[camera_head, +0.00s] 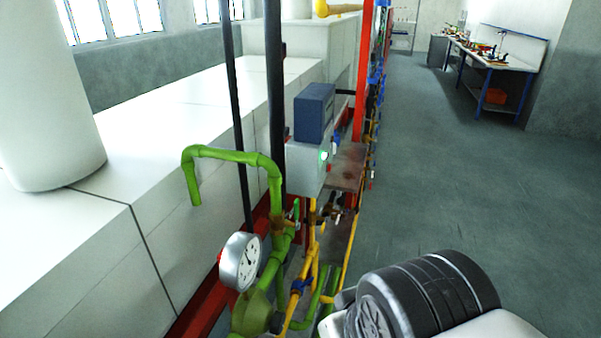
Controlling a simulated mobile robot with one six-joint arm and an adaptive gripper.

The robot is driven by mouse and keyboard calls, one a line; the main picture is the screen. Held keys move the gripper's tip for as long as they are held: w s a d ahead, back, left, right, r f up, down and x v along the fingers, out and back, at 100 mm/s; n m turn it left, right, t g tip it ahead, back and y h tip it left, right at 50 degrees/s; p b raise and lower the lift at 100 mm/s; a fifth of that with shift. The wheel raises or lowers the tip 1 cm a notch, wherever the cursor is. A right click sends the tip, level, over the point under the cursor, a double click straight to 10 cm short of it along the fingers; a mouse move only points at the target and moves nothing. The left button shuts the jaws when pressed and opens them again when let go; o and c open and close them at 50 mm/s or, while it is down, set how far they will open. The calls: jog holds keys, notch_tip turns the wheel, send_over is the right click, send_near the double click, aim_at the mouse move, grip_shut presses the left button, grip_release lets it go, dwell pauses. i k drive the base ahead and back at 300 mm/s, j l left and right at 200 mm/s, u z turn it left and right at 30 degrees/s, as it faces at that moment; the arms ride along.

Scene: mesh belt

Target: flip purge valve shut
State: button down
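Several small valves sit on the pipework left of the aisle. I cannot tell which of them is the purge valve. A brass valve (281,223) is on the green pipe (230,155), and a blue-bodied valve (301,285) is on the yellow pipe (313,245). More brass fittings (328,212) sit just right of the green pipe. Their handles are too small to read as open or shut. A black and white part of my arm fills the lower right, beside the pipes. My gripper's fingers do not show.
A round pressure gauge (241,262) stands left of the green pipe. A grey control box (308,165) with a green light and a dark blue box (314,112) are behind. White casing (110,235) lines the left. The aisle floor (430,170) is clear up to a workbench (492,58).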

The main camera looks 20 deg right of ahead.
aim_at(295, 204)
jog(key=i+l+u, duration=0.1)
jog(key=i+l, duration=0.9)
